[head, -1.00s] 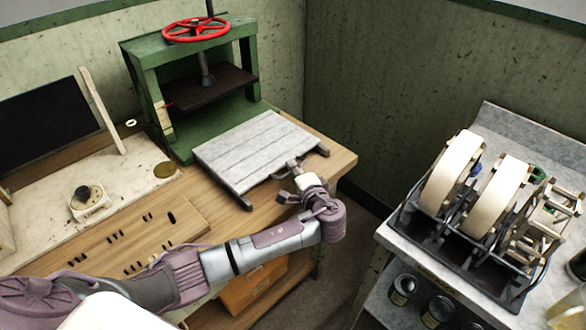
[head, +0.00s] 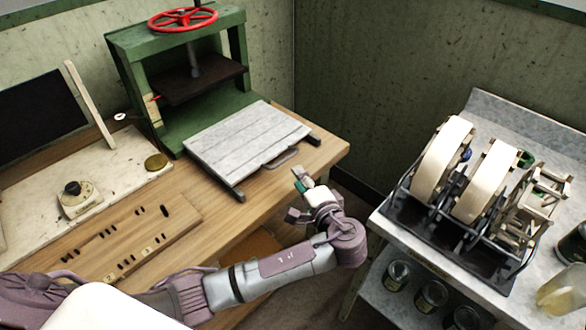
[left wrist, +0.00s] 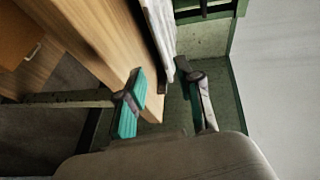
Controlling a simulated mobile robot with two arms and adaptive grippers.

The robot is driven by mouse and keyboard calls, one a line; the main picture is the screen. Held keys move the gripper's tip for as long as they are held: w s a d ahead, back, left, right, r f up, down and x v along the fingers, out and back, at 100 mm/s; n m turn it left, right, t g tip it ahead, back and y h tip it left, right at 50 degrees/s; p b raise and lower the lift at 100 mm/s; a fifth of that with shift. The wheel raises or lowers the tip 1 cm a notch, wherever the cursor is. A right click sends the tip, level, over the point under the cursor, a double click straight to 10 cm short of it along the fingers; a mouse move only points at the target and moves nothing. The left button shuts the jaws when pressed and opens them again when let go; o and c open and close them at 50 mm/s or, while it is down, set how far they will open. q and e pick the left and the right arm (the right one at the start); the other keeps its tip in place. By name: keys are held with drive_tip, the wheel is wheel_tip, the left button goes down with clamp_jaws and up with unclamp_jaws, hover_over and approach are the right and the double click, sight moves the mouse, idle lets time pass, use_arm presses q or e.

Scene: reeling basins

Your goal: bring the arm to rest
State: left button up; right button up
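My left gripper (head: 298,195) is at the front edge of the wooden bench, its arm coming in from the lower left. It is open and empty, apart from the grey slatted board (head: 245,140) with its handle (head: 281,158). In the left wrist view the two teal-padded fingers (left wrist: 165,105) stand apart with nothing between them. The edge of the board (left wrist: 158,35) and the bench (left wrist: 100,50) show beyond them. My right gripper is in neither view.
A green press (head: 125,75) with a red wheel (head: 183,18) stands behind the board. At the right, a grey table (head: 390,225) carries a rack with pale reels (head: 443,158); jars (head: 431,294) stand below. A floor gap separates bench and table.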

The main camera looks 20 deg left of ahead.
use_arm(q)
drive_tip(key=shift+v, duration=0.9)
